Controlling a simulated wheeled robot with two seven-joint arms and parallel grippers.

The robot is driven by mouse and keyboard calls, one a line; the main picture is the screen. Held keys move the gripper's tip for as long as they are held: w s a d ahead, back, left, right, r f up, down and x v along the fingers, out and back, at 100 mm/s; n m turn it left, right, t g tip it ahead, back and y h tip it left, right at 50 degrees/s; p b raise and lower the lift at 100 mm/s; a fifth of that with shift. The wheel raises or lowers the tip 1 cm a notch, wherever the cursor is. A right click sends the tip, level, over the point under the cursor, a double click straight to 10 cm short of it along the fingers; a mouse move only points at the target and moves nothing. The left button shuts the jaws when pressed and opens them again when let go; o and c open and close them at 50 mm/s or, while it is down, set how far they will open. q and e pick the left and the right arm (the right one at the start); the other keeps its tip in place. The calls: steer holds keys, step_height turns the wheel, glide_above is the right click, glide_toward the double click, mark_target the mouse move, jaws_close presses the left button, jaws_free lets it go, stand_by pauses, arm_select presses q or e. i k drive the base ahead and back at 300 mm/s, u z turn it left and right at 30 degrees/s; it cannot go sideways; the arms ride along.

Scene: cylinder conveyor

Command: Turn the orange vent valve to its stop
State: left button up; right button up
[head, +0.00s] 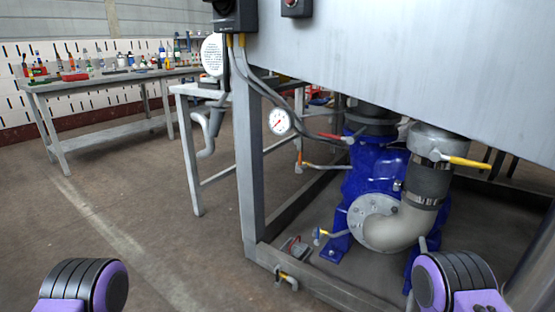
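Several small lever handles sit around the blue pump (376,180), and I cannot tell for sure which one is the orange vent valve. A yellow-orange lever (466,161) points right from the grey pipe collar at the pump's upper right. An orange-yellow lever (327,167) lies nearly level left of the pump. A short orange handle (299,157) stands upright by the frame post. Low down are a yellow handle (324,234) by the pump's foot and another (280,271) on the bottom rail. Only purple and black parts of my arms show at the bottom; neither gripper is visible.
A grey metal frame post (250,165) and a large sloping metal panel (410,55) surround the pump. A round gauge (279,121) hangs by the post. A red lever (331,136) is near the pump's top. A workbench (120,77) stands back left; the floor at left is clear.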

mark_target(299, 169)
steer(key=u, duration=0.75)
steer(key=i, duration=1)
steer(key=z, duration=0.8)
